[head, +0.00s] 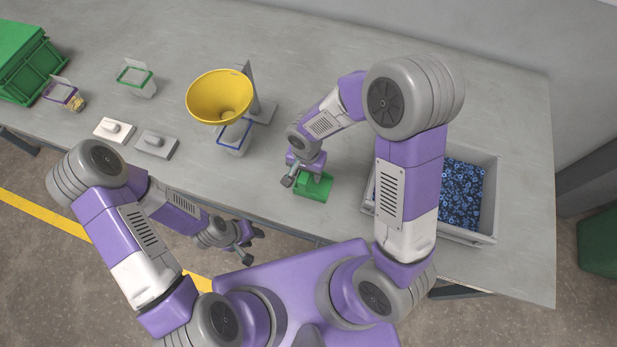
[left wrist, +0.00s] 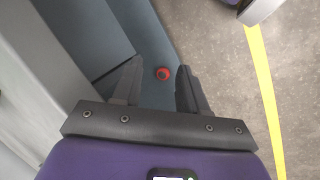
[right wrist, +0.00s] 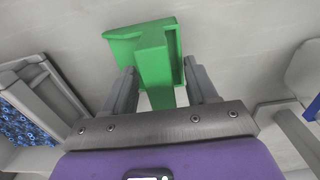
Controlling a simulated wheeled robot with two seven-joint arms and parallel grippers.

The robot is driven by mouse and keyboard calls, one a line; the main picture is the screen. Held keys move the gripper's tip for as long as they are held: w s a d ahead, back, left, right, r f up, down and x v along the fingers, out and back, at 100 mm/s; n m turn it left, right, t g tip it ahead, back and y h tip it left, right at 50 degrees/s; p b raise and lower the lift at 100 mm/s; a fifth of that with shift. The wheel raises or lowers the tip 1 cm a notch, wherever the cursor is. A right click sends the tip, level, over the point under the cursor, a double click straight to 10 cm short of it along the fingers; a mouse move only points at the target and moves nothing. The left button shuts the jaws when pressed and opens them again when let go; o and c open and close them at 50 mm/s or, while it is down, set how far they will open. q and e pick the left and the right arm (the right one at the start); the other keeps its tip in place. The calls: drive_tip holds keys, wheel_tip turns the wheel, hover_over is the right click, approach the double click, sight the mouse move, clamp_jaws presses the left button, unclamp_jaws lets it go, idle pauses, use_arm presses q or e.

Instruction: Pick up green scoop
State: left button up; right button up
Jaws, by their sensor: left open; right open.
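The green scoop (head: 314,187) lies on the grey table near its front edge, right of the yellow funnel. In the right wrist view the scoop (right wrist: 150,52) has its handle between the two fingers of my right gripper (right wrist: 163,88). The fingers are open, with a gap visible at the handle's sides. In the head view my right gripper (head: 300,178) is down at the scoop and hides part of it. My left gripper (head: 247,240) is open and empty, off the table's front edge; the left wrist view also shows its spread fingers (left wrist: 158,88).
A grey bin (head: 484,237) with blue parts stands to the right, partly behind my right arm. The yellow funnel (head: 219,96) stands above a blue-rimmed container (head: 235,134). Green crates (head: 28,65) and two small blocks (head: 155,144) are to the left. The back right table is clear.

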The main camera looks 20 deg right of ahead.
drive_tip(key=shift+c, duration=0.3)
clamp_jaws()
drive_tip(key=shift+r, duration=0.1)
wheel_tip(320, 180, up, 10)
drive_tip(key=shift+p, duration=1)
